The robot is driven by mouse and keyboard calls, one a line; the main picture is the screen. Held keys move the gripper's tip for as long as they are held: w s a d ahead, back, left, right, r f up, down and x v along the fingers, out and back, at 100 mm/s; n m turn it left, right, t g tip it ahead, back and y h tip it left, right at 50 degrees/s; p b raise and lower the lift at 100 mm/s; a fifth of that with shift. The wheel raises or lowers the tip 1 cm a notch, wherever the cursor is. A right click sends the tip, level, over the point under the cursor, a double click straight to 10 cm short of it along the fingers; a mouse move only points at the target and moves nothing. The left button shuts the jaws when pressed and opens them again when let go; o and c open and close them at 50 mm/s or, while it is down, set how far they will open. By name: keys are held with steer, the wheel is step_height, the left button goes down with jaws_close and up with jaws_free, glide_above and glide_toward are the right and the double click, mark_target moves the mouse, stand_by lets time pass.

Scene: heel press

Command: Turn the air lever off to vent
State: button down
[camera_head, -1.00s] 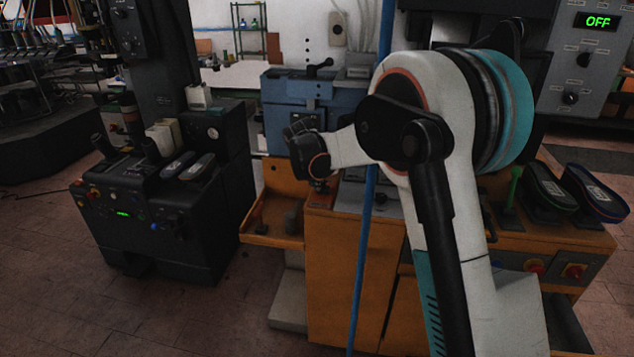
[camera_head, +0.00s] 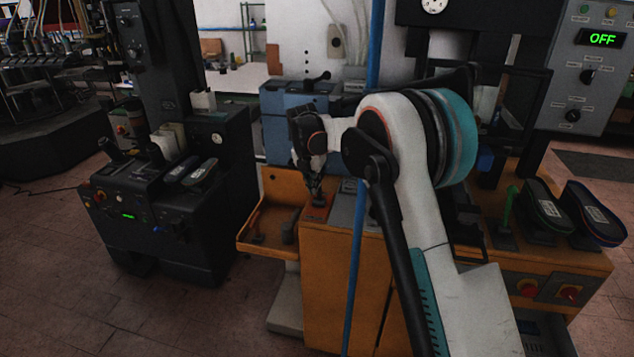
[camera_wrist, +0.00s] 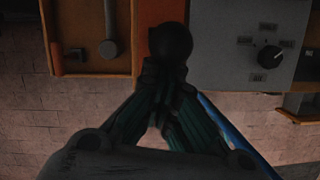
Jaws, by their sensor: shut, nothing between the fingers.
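My gripper (camera_head: 316,188) points down over the front left corner of the orange bench, at a red-orange plate (camera_head: 318,208). In the wrist view my gripper's fingers (camera_wrist: 163,72) are together with nothing held between them. A black round knob (camera_wrist: 170,42), which looks like the air lever's end, is right at the fingertips. I cannot tell whether they touch it. The lever's shaft and its labels are hidden, so its position cannot be read.
A grey panel with a rotary knob (camera_wrist: 268,56) lies right of the black knob. An orange tray (camera_wrist: 92,62) is to its left. A blue pole (camera_head: 358,260) stands close to my arm. A blue machine (camera_head: 277,125) stands behind. The display (camera_head: 601,39) reads OFF.

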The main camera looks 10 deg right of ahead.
steer(key=shift+w+d+r+p, duration=0.2)
steer(key=shift+w+r+p, duration=0.05)
steer(key=shift+w+p, duration=0.25)
steer(key=shift+w+d+r+p, duration=0.25)
steer(key=shift+w+p, duration=0.15)
steer(key=shift+w, duration=0.2)
steer(key=shift+w+d+p, duration=0.2)
steer(key=shift+w+p, duration=0.15)
steer(key=shift+w, duration=0.15)
steer(key=shift+w+d+p, duration=0.2)
steer(key=shift+w+p, duration=0.1)
steer(key=shift+w, duration=0.15)
steer(key=shift+w+d, duration=0.1)
steer(key=shift+r, duration=0.1)
